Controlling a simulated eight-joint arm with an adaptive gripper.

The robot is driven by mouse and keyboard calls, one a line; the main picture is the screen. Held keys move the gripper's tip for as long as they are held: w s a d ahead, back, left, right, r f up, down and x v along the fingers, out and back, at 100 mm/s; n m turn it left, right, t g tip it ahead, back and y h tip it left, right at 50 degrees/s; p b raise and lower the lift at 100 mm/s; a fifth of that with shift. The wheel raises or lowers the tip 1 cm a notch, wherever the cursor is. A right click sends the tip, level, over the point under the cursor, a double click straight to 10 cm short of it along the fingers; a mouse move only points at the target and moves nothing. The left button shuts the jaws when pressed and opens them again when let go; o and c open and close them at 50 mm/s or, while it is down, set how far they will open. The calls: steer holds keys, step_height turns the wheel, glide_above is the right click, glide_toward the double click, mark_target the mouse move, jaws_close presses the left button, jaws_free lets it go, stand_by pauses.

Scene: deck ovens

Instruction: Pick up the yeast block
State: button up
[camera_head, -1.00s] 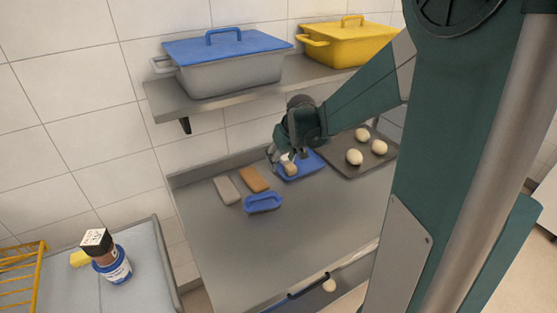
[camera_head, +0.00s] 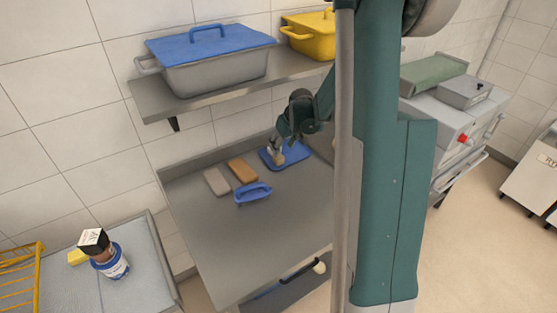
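A small beige block (camera_head: 277,158), which looks like the yeast block, is at the left part of a blue tray (camera_head: 296,156) on the grey worktop. My gripper (camera_head: 279,149) points down right over it, with the fingers at its top. The fingers are small and dark here. I cannot tell whether they are closed on the block or whether it rests on the tray. A grey-beige slab (camera_head: 217,181) and an orange-brown slab (camera_head: 242,170) lie left of the tray.
A blue-handled tool (camera_head: 253,193) lies in front of the slabs. A shelf (camera_head: 195,101) above holds a blue-lidded bin (camera_head: 215,68) and a yellow bin (camera_head: 310,38). A side table at left holds a jar (camera_head: 110,262). The worktop's front is clear.

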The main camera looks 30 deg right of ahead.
mark_target(278, 160)
steer(key=shift+x, duration=1.25)
steer(key=shift+f, duration=0.1)
steer(key=shift+x, duration=2.55)
steer(key=shift+a, duration=0.1)
steer(key=shift+c, duration=0.5)
steer(key=c, duration=0.9)
